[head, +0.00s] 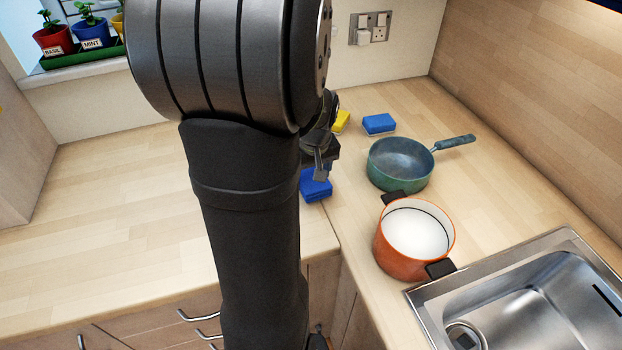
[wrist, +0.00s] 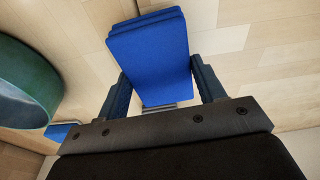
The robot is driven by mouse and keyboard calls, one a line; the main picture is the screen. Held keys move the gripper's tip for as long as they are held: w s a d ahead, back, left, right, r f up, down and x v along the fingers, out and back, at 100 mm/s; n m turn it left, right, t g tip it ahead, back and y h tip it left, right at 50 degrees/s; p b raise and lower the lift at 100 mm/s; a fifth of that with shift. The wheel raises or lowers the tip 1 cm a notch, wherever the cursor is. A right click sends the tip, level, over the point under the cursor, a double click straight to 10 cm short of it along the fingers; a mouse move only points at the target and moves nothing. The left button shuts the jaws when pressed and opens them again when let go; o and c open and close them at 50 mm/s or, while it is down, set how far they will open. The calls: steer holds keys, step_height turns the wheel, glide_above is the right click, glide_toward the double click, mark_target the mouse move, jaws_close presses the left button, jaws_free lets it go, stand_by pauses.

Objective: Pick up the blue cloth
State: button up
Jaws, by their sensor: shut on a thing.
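The blue cloth (head: 315,187) is a folded, layered block near the inner corner of the worktop in the head view, partly hidden behind my arm. In the wrist view the blue cloth (wrist: 150,55) lies between the two fingers and extends beyond them. My gripper (wrist: 162,88) is shut on it, one finger on each side. In the head view my gripper (head: 321,168) is just above the cloth, mostly hidden by my arm. I cannot tell whether the cloth touches the worktop.
A second blue block (head: 379,124) and a yellow one (head: 342,122) lie behind. The left worktop (head: 120,220) is clear. Potted herbs (head: 90,30) stand at the window.

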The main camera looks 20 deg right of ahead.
step_height(320, 180, up, 2)
steer(key=shift+r, duration=0.1)
steer(key=s+d+r, duration=0.6)
steer(key=s, duration=0.3)
steer(key=shift+s+d+r, duration=0.25)
steer(key=shift+s, duration=0.1)
steer(key=shift+o, duration=1.1)
steer(key=shift+w+d, duration=0.1)
steer(key=shift+c, duration=0.6)
steer(key=w+d+r, duration=0.2)
steer(key=w+d, duration=0.2)
steer(key=d, duration=0.5)
steer(key=w+d+r, duration=0.1)
steer(key=w+d, duration=0.3)
steer(key=d, duration=0.4)
steer(key=shift+d+f, duration=0.2)
steer(key=shift+f, duration=2.1)
